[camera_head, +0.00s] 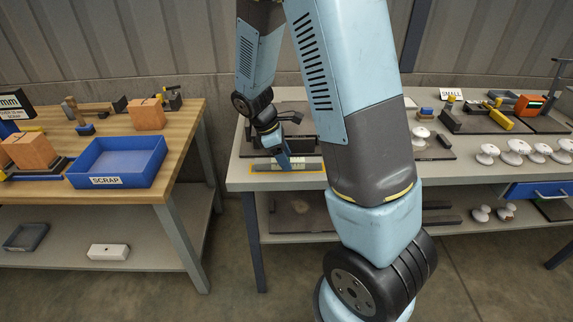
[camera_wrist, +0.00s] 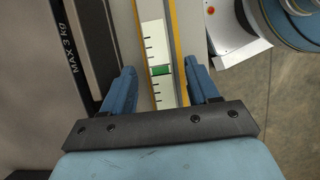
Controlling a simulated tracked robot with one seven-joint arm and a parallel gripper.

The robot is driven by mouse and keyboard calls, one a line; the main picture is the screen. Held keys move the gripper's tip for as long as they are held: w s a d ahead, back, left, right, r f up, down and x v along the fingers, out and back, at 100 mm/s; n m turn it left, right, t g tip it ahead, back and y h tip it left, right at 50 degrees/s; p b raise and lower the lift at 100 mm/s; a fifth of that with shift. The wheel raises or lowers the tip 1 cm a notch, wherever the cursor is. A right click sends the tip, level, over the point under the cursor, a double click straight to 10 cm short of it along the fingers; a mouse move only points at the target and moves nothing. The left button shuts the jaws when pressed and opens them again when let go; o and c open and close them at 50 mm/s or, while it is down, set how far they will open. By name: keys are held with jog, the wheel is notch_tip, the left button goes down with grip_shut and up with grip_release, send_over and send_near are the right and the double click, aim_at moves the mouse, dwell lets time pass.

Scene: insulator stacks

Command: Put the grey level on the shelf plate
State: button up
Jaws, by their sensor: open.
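The grey level (camera_wrist: 172,95) lies between my two blue fingers in the wrist view. It is a long grey strip with a white ticked scale and a green mark, with yellow lines along both sides. In the head view the grey strip (camera_head: 312,167) lies at the front left of the grey bench. My gripper (camera_wrist: 163,85) is open, with one finger on each side of the strip; contact cannot be told. It also shows in the head view (camera_head: 284,164), pointing down at the strip. A dark panel marked "MAX 3 kg" (camera_wrist: 95,50) lies beside the strip; whether it is the shelf plate is unclear.
A wooden bench (camera_head: 185,125) stands at the left with a blue SCRAP tray (camera_head: 118,180) and brown blocks. White insulators (camera_head: 515,147) and tools crowd the right of the grey bench (camera_head: 240,182). My arm hides its middle. A lower shelf (camera_head: 285,238) is below.

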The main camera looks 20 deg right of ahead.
jog(key=shift+s+d+f, duration=0.1)
jog(key=shift+d+f, duration=0.1)
jog(key=shift+f, duration=0.25)
jog(key=shift+c, duration=0.4)
grip_shut()
